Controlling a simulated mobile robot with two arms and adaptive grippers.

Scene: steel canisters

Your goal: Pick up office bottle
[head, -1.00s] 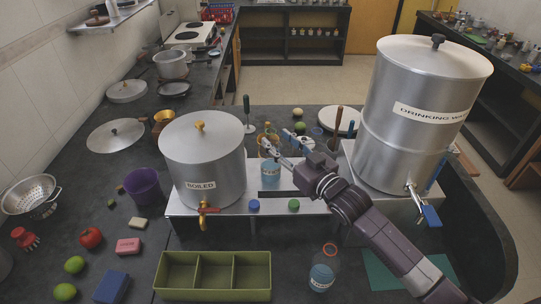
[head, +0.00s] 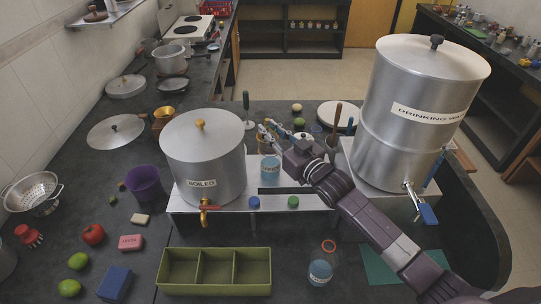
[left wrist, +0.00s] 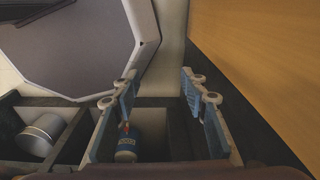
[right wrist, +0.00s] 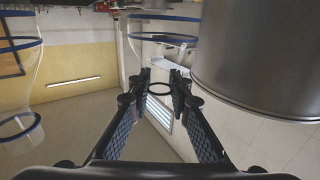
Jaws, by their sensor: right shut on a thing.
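A clear bottle with blue contents and a pale label (head: 270,168) is over the steel stand, right of the canister marked BOILED; its label is too small to read. My right gripper (head: 266,133) is above it. A similar bottle (head: 321,268) stands at the front.
The BOILED canister (head: 204,150) stands close left of the right gripper, and the DRINKING WATER canister (head: 415,115) stands right. A green divided tray (head: 215,288) lies in front. A clear blue-rimmed vessel (right wrist: 20,85) is near the right gripper.

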